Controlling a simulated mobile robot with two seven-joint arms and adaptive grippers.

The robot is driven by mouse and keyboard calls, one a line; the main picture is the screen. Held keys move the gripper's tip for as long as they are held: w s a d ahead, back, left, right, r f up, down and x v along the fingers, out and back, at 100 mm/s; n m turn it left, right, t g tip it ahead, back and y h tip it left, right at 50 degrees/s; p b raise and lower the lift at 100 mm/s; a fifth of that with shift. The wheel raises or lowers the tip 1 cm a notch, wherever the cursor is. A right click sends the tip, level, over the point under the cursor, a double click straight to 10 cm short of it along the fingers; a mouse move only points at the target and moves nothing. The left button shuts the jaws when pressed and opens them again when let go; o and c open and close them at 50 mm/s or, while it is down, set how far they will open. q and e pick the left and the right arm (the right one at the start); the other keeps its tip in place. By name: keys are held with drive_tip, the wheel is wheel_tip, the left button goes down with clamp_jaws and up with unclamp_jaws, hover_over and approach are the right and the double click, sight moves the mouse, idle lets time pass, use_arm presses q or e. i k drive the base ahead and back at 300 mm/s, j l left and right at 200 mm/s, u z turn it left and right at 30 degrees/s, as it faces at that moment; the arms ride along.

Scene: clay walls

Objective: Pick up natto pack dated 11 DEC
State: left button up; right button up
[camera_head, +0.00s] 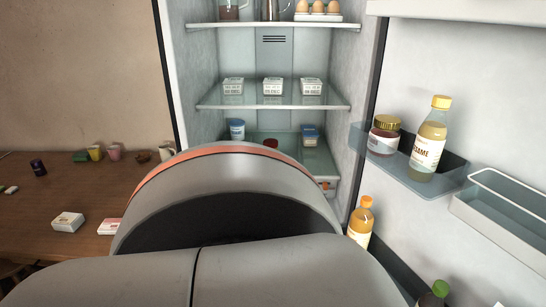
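Three small white packs with printed fronts stand in a row on the middle glass shelf (225,101) of the open fridge: a left pack (233,86), a middle pack (273,86) and a right pack (311,86). They look like the natto packs. The print is too small for me to read any date. A large grey link of my own arm fills the lower middle of the view and hides the lower fridge. Neither of my grippers is in view.
The fridge door stands open at right, its bin (448,180) holding a jar (384,135) and a sesame bottle (430,139). Eggs (318,8) and jugs stand on the upper shelf. The wooden table (30,215) at left bears a white box (67,222) and several cups.

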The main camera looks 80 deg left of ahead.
sight(67, 222)
drive_tip(key=k+u, duration=0.1)
drive_tip(key=u, duration=0.4)
drive_tip(key=j+u, duration=0.1)
drive_tip(key=u, duration=0.35)
drive_tip(key=k+j+u, duration=0.1)
drive_tip(key=u, duration=0.4)
drive_tip(key=k+j+u, duration=0.1)
drive_tip(key=j+u, duration=0.9)
drive_tip(key=j, duration=0.35)
drive_tip(key=i+j+u, duration=0.15)
drive_tip(key=j, duration=0.3)
drive_tip(key=i+j, duration=0.1)
drive_tip(key=j, duration=0.95)
